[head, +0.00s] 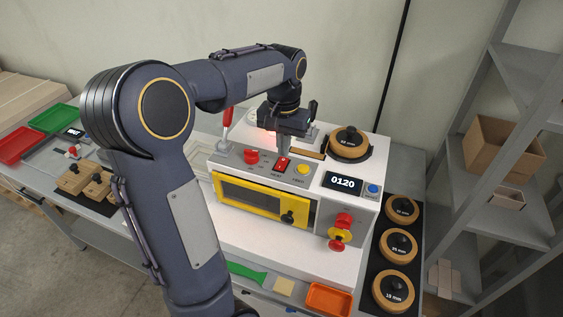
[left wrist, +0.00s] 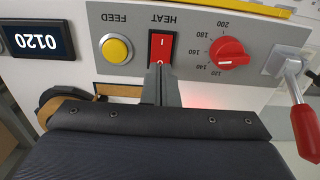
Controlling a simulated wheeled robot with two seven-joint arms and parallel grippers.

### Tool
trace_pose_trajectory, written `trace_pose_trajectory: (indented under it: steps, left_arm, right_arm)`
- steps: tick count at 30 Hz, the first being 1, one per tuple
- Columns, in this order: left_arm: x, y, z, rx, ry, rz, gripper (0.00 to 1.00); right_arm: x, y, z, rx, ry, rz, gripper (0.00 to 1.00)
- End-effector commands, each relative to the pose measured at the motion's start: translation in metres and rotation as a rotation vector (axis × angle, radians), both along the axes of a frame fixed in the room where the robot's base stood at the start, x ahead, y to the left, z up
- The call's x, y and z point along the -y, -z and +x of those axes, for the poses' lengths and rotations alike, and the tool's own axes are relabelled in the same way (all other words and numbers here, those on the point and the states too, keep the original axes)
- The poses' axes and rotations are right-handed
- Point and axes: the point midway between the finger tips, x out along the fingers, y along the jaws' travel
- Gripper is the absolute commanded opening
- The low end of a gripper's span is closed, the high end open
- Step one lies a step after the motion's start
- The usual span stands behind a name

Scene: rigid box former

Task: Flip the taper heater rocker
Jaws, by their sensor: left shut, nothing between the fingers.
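The red heater rocker (head: 281,163), labelled HEAT, sits on the grey sloping panel of the white machine. It also shows in the left wrist view (left wrist: 161,46), upside down, with white I and O marks; its O end is partly hidden by my fingertips. My left gripper (head: 283,152) points down at the rocker from behind, shut and empty. Its closed fingertips (left wrist: 160,72) overlap the O end in the wrist view; I cannot tell whether they touch it. My right gripper is not in view.
Beside the rocker are a red temperature dial (left wrist: 229,52) and a yellow FEED button (left wrist: 116,48). A red-handled lever (head: 227,118) stands at the panel's left. A 0120 display (head: 343,183), blue button (head: 373,188) and red-yellow emergency stop (head: 341,230) are to the right.

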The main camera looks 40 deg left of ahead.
Motion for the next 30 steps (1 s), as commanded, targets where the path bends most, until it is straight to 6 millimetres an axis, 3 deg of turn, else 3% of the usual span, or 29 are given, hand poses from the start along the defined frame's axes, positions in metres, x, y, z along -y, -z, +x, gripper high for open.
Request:
trace_pose_trajectory:
  steps: [30]
  left_arm:
    - [0.0,0.016,0.0,-0.001,0.0,0.0,0.0]
  right_arm:
    - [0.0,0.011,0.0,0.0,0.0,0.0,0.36]
